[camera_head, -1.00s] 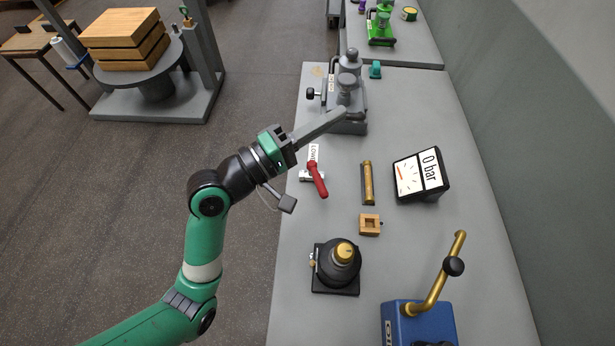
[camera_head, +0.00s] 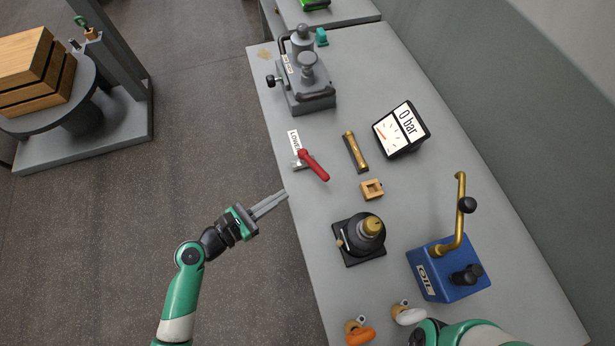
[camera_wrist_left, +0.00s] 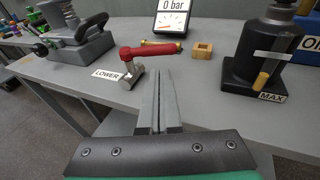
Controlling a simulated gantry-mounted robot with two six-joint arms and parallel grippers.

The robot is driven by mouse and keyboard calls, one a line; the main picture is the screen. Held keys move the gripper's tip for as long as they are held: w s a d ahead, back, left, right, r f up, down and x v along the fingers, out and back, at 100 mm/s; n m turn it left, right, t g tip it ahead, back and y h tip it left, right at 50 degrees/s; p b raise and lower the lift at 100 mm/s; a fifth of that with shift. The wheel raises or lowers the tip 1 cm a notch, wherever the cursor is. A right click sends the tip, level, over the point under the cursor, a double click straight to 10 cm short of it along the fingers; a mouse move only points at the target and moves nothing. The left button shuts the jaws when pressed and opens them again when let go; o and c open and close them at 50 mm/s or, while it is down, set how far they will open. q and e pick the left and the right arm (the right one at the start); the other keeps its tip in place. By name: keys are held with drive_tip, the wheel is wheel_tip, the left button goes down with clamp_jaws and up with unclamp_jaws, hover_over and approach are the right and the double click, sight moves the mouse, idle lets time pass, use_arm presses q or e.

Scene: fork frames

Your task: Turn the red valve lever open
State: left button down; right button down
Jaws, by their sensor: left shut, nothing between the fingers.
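The red valve lever (camera_head: 316,168) is on a small metal valve body near the table's left edge, beside a LOWER label (camera_head: 294,141). Its handle slants down and right in the head view. In the left wrist view the lever (camera_wrist_left: 152,49) lies roughly level, pointing right from its metal body (camera_wrist_left: 131,76). My left gripper (camera_head: 284,197) is shut and empty at the table's left edge, just below and left of the lever and apart from it. Its fingers also show in the left wrist view (camera_wrist_left: 158,76), pointing toward the lever. My right gripper is out of view.
A grey press-like device (camera_head: 305,85) stands behind the lever. A gauge (camera_head: 401,130) reads 0 bar. A brass bar (camera_head: 355,152), a small wooden block (camera_head: 371,189), a black bottle jack (camera_head: 360,238) and a blue pump (camera_head: 448,270) stand to the right and front.

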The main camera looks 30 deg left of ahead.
sight(316, 172)
use_arm(q)
drive_tip(key=b+x, duration=0.2)
drive_tip(key=x, duration=0.8)
drive_tip(key=shift+a, duration=0.1)
